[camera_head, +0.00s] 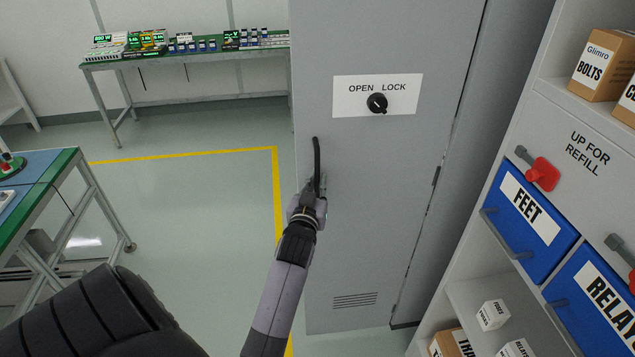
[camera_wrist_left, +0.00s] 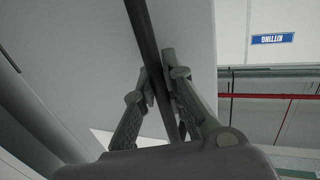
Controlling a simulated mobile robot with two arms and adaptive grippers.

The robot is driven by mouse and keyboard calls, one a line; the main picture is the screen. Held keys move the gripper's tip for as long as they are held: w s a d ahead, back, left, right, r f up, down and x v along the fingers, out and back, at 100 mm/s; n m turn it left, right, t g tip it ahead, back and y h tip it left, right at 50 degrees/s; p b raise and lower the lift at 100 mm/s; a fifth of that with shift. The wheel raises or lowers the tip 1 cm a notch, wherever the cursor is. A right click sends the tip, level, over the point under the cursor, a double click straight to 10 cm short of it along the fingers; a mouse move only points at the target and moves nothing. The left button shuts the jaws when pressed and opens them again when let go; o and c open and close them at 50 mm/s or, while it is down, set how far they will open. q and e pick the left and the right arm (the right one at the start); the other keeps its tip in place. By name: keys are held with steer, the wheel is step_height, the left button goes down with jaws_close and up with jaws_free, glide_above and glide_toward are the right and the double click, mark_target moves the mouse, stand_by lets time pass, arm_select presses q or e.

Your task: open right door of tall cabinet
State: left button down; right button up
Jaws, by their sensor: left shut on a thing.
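The tall cabinet's grey door (camera_head: 395,210) fills the middle of the head view. It has a white OPEN LOCK label (camera_head: 350,103) with a black knob (camera_head: 377,103); I cannot tell its exact setting. A black vertical handle (camera_head: 317,150) sits near the door's left edge. My left gripper (camera_head: 314,185) is shut on the lower part of this handle. In the left wrist view the fingers (camera_wrist_left: 160,88) close around the dark handle bar (camera_wrist_left: 143,30). Floor shows left of the door's edge, and no second door is visible. My right gripper is out of view.
A shelf unit (camera_head: 560,100) with blue bins (camera_head: 525,230) and boxes stands close at the right. A green-edged workbench (camera_head: 40,190) is at the left, another table (camera_head: 190,55) at the back wall. Floor (camera_head: 200,210) left of the door is clear, with a yellow line.

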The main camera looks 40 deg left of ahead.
mark_target(317, 151)
arm_select(q)
steer(key=shift+a+r, duration=0.1)
steer(key=c, duration=1.7)
jaws_free()
steer(key=shift+s, duration=0.1)
steer(key=shift+o, duration=0.2)
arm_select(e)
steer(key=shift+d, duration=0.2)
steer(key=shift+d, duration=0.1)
arm_select(q)
step_height(317, 151, up, 10)
steer(key=shift+f, duration=0.1)
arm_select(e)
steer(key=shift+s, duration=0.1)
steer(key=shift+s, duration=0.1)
